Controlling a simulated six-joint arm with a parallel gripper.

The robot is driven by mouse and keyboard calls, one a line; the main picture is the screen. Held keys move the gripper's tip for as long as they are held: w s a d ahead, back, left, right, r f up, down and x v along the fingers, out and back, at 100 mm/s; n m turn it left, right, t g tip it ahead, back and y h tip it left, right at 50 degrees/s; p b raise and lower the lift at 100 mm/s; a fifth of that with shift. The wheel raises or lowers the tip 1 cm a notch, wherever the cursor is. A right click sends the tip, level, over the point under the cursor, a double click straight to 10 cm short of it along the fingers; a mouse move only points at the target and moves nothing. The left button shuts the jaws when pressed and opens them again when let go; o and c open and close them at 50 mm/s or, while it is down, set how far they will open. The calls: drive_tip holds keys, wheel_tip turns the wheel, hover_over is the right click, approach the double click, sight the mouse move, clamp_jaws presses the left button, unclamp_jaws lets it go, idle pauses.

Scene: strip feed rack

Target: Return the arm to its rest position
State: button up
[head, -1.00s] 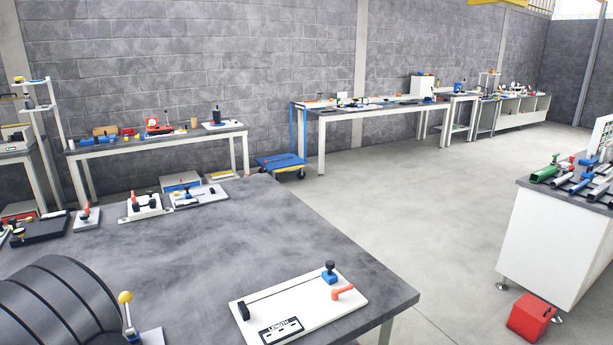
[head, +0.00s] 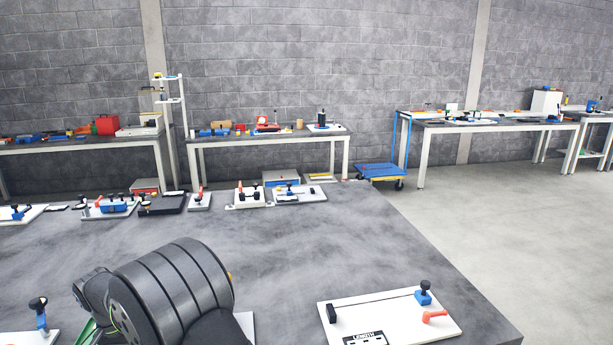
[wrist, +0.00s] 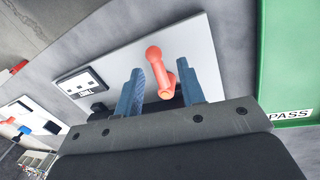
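My gripper (wrist: 161,68) shows in the wrist view with its two blue-grey fingers apart and nothing held between them. A red-orange lever (wrist: 155,62) on a white board (wrist: 205,60) appears beyond and between the fingers; I see no finger closed on it. In the head view, my dark, rounded arm link fills the lower left above the grey table (head: 300,240). My gripper is hidden or outside that view.
A green panel marked PASS (wrist: 285,70) stands at the right in the wrist view. In the head view, a white LENGTH board (head: 390,310) lies at the table's front right. Several fixtures line the back edge. The table's middle is clear.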

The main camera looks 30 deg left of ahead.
drive_tip(key=shift+f, duration=0.15)
wheel_tip(320, 180, up, 17)
drive_tip(key=s+a, duration=0.2)
drive_tip(key=a, duration=0.1)
drive_tip(key=d+f, duration=0.1)
drive_tip(key=f, duration=0.4)
drive_tip(key=w+d+f, duration=0.1)
drive_tip(key=f, duration=0.5)
drive_tip(key=w+d+f, duration=0.1)
drive_tip(key=f, duration=0.4)
drive_tip(key=shift+f, duration=0.3)
drive_tip(key=shift+d+f+n, duration=0.15)
drive_tip(key=shift+f+n, duration=0.1)
drive_tip(key=shift+n, duration=0.05)
drive_tip(key=shift+w+d+n+t, duration=0.15)
drive_tip(key=shift+d+n, duration=0.05)
drive_tip(key=shift+n, duration=0.5)
drive_tip(key=shift+w+d+n+t, duration=0.15)
drive_tip(key=shift+n, duration=0.55)
